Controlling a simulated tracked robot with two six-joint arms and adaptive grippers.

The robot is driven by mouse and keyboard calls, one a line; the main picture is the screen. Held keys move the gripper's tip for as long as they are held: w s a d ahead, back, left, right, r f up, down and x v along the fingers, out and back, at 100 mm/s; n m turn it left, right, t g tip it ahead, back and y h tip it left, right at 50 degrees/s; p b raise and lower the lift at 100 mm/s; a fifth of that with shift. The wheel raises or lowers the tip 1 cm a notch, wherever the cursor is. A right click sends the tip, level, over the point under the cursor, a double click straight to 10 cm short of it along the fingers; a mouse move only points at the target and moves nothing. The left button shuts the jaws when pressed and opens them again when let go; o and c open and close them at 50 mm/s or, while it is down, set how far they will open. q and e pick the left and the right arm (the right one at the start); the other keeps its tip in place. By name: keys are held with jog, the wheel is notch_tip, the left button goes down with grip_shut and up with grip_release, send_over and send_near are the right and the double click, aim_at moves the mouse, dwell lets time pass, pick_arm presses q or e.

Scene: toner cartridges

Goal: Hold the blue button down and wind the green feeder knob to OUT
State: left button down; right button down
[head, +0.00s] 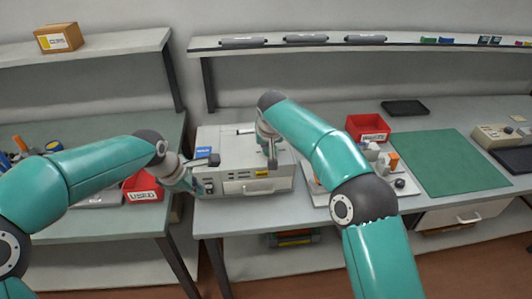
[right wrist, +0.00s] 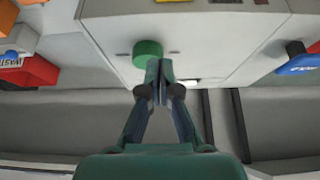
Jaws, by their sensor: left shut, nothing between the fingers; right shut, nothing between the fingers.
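The pale grey machine (head: 235,140) stands on the bench in the middle of the head view. In the right wrist view its green knob (right wrist: 148,53) sticks out from the pale casing. My right gripper (right wrist: 158,65) is shut and empty, its fingertips at the knob's edge; I cannot tell if they touch it. In the head view my right arm hides the knob. A blue piece with white lettering (head: 203,152) sits at the machine's top left; it also shows in the right wrist view (right wrist: 300,65). My left gripper (head: 212,160) is shut beside it. Whether it presses a button is hidden.
A red bin (head: 368,127) stands right of the machine, near a tray (head: 322,200) with small parts. Another red bin (head: 143,188) is on the left bench. A green mat (head: 445,162) lies clear at the right. A shelf (head: 400,46) with dark cartridges runs behind.

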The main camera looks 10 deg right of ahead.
aim_at(276, 151)
jog(key=shift+r, duration=1.3)
jog(key=shift+d+f, duration=0.55)
jog(key=shift+f, duration=0.45)
jog(key=shift+d+f, duration=0.55)
jog(key=shift+f, duration=0.45)
jog(key=shift+d+f, duration=0.55)
jog(key=shift+f, duration=0.45)
jog(key=shift+w+a+r, duration=0.3)
